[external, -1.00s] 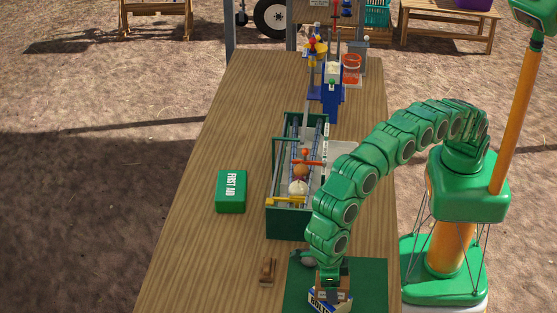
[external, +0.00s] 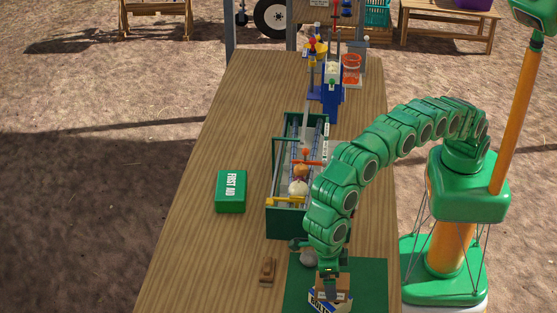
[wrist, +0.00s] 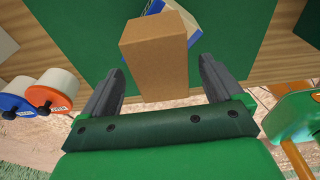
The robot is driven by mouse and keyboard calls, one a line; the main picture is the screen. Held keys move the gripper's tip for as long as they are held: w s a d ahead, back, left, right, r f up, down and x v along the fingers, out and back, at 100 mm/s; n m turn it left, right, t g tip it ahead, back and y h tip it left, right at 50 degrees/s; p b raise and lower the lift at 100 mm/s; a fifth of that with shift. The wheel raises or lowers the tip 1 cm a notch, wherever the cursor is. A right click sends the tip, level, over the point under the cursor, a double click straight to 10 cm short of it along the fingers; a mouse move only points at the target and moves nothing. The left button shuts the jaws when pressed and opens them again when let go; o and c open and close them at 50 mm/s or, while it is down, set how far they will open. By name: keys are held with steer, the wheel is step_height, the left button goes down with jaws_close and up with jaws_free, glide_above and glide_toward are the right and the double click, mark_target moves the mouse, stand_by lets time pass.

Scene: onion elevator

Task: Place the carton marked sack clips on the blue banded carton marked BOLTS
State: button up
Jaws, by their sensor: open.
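A small brown carton with a pale label (external: 333,283), its print too small to read, sits on top of the white and blue banded BOLTS carton (external: 322,303). In the wrist view the brown carton (wrist: 155,50) covers much of the BOLTS carton (wrist: 201,40), which is turned at an angle under it. My gripper (external: 330,268) is just above the brown carton. In the wrist view my gripper (wrist: 161,66) is open, its fingers apart on either side of the carton's near end, with gaps visible.
The cartons stand on a green mat (external: 368,275) at the table's near end. A green elevator trough (external: 285,225) lies beyond, with a FIRST AID box (external: 231,192) left of it. A wooden block (external: 268,270) lies left of the mat. Two rolls (wrist: 18,97) show in the wrist view.

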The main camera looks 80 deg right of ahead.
steer(key=r, duration=0.4)
steer(key=w+r, duration=0.1)
steer(key=r, duration=0.2)
steer(key=shift+w+r, duration=0.1)
steer(key=shift+r, duration=0.5)
steer(key=shift+d, duration=0.15)
steer(key=w+d+r+m, duration=0.2)
steer(key=d+r+m, duration=0.2)
steer(key=d, duration=0.4)
steer(key=w+d+r+m, duration=0.3)
steer(key=d+r+m, duration=0.1)
steer(key=d, duration=0.4)
steer(key=s+d+r+m, duration=0.25)
steer(key=d+m, duration=0.25)
steer(key=d, duration=0.6)
steer(key=s+d+r+m, duration=0.25)
steer(key=d+m, duration=0.25)
steer(key=d, duration=0.6)
steer(key=s+d+m, duration=1)
steer(key=s+d, duration=0.4)
steer(key=d, duration=0.3)
steer(key=s+d+f+m, duration=0.2)
steer(key=s+d+m, duration=0.2)
steer(key=s, duration=0.4)
steer(key=s+d+f+m, duration=0.3)
steer(key=s+d+m, duration=0.1)
steer(key=s, duration=0.4)
steer(key=shift+s+f, duration=0.25)
steer(key=shift+f, duration=0.05)
